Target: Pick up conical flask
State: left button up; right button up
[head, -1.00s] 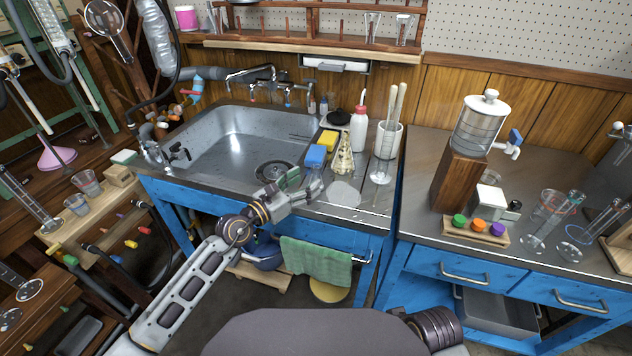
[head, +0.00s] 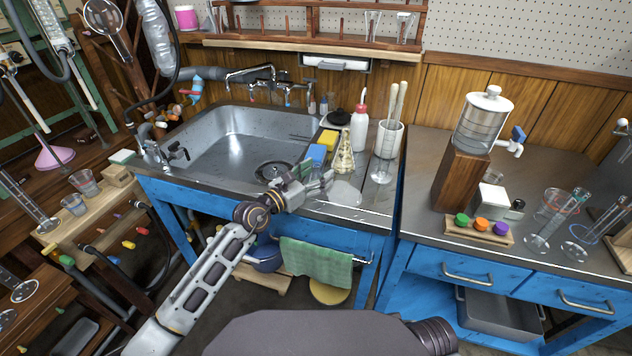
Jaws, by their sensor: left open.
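The conical flask (head: 344,158) stands upright on the counter strip right of the sink. It is clear glass with a narrow neck and a yellowish look. My left gripper (head: 325,182) is open at the counter's front edge, in front of and slightly left of the flask. Its fingers point towards the right and are close to the flask's base, with nothing seen between them. I cannot tell whether they touch the flask. My right gripper is not in view.
A blue and a yellow sponge (head: 328,138) lie left of the flask. A pale round patch (head: 345,193) lies in front. The sink (head: 225,145) is at left.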

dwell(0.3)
pick_arm(q)
jog(key=shift+c, duration=1.1)
jog(key=c, duration=0.8)
jog(key=shift+r, duration=0.15)
